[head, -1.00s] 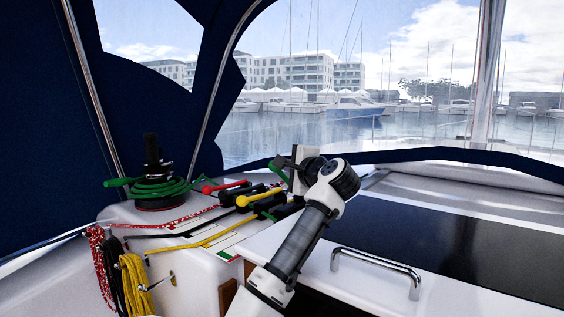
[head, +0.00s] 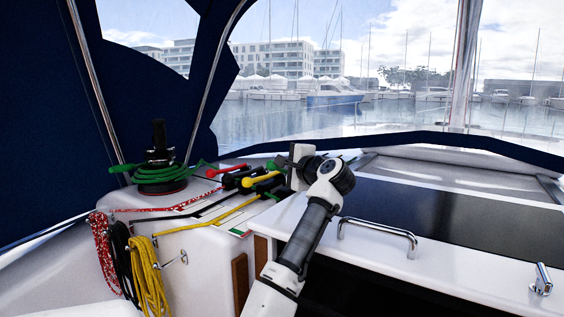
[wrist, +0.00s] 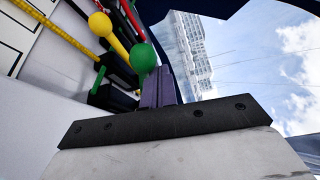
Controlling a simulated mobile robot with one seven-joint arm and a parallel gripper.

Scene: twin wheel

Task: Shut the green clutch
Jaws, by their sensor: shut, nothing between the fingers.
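The green clutch handle (head: 272,165) shows in the head view at the far right end of the clutch row, partly hidden by my gripper. In the wrist view its round green knob (wrist: 143,58) is just left of my fingertips. My gripper (wrist: 158,88) is shut and empty, its purple fingers close together. The fingers look very near the knob; I cannot tell whether they touch it. In the head view the fingertips are hard to make out. How far the green lever is raised is unclear.
A yellow handle (head: 262,180) and a red handle (head: 228,170) lie close beside the green one. A winch (head: 160,170) wrapped in green rope stands left. Rope coils (head: 148,275) hang below. A metal handrail (head: 378,226) is right of my arm.

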